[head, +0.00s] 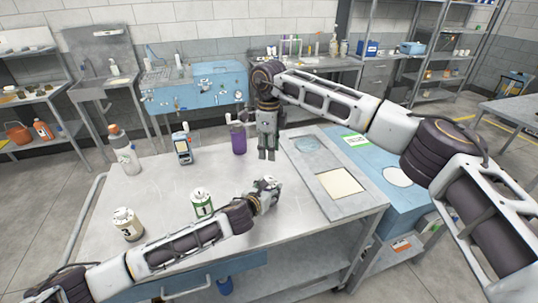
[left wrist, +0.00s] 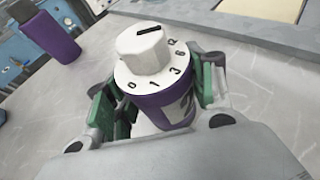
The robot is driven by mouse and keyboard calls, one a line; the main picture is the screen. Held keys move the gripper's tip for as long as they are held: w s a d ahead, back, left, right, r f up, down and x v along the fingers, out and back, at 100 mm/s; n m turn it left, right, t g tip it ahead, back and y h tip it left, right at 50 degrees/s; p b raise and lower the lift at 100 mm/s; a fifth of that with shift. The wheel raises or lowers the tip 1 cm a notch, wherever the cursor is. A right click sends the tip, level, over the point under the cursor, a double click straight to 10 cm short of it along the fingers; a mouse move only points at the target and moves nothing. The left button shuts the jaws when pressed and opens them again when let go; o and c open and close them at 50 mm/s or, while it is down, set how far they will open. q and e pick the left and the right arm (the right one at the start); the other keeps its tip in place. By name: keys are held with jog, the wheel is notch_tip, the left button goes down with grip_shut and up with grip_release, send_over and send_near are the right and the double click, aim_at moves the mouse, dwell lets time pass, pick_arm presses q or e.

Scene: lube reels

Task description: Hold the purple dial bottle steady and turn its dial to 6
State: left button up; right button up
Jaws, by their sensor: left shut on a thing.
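The purple dial bottle (left wrist: 165,108) stands upright in the left wrist view, between the green-padded fingers of my left gripper (left wrist: 160,105), which is shut on it. Its white dial (left wrist: 143,50) is on top, with a black mark on the raised knob and 0, 1, 3, 6 and another character on the rim. I cannot tell exactly which character the mark meets. In the head view my left gripper (head: 264,190) is low over the bench and mostly hides the bottle. My right gripper (head: 267,155) hangs pointing down behind it, apart from the bottle; its finger opening is unclear.
On the metal bench (head: 165,180) stand a bottle marked 3 (head: 128,225), a green-labelled bottle (head: 202,204), an orange-capped bottle (head: 124,153), a blue handheld device (head: 182,149) and a purple pump bottle (head: 238,140). A grey panel (head: 318,177) lies to the right.

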dwell(0.4)
pick_arm(q)
jog(key=o, duration=1.3)
jog(key=shift+s, duration=0.15)
jog(key=v, duration=1.1)
jog(key=shift+s+a, duration=0.25)
jog(key=shift+s, duration=0.05)
jog(key=shift+r, duration=0.1)
jog(key=shift+s, duration=0.1)
